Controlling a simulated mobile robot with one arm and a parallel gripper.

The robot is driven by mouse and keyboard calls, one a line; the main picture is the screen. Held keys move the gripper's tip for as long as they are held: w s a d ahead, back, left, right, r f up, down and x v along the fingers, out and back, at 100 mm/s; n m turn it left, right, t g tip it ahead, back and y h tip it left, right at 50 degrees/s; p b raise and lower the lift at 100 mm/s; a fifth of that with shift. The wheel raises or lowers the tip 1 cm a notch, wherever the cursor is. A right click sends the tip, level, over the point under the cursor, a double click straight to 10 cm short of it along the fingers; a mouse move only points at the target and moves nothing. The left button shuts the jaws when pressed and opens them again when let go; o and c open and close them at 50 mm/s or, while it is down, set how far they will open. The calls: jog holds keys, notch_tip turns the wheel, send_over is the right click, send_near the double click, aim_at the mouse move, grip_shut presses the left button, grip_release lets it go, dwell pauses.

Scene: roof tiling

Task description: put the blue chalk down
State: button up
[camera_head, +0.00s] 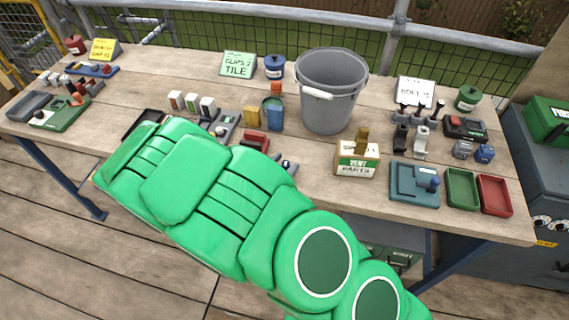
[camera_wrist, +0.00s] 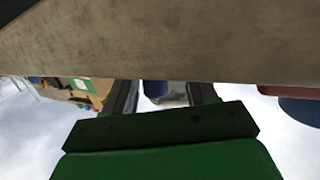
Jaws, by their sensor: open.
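My green arm crosses the table in the head view and hides my gripper there. In the wrist view my gripper (camera_wrist: 162,95) is open, with its two dark fingers apart. A small dark blue thing (camera_wrist: 154,88) with a pale part shows between or beyond the fingers; I cannot tell whether it is the blue chalk or whether it touches them. I cannot pick out the blue chalk for sure in the head view.
A grey bucket (camera_head: 328,100) stands mid-table beside a blue cup (camera_head: 272,115). A parts box (camera_head: 356,161), teal tray (camera_head: 404,184), green tray (camera_head: 462,189) and red tray (camera_head: 495,196) line the right front. Bare wood shows around the bucket.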

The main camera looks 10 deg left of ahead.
jog(key=shift+v, duration=0.85)
jog(key=s, duration=0.1)
jog(key=s+a, duration=0.1)
jog(key=shift+s+a+f, duration=0.25)
jog(key=shift+s+f, duration=0.1)
jog(key=shift+s, duration=0.05)
jog(key=shift+v, duration=1.15)
jog(key=shift+s, duration=0.1)
jog(key=c, duration=0.4)
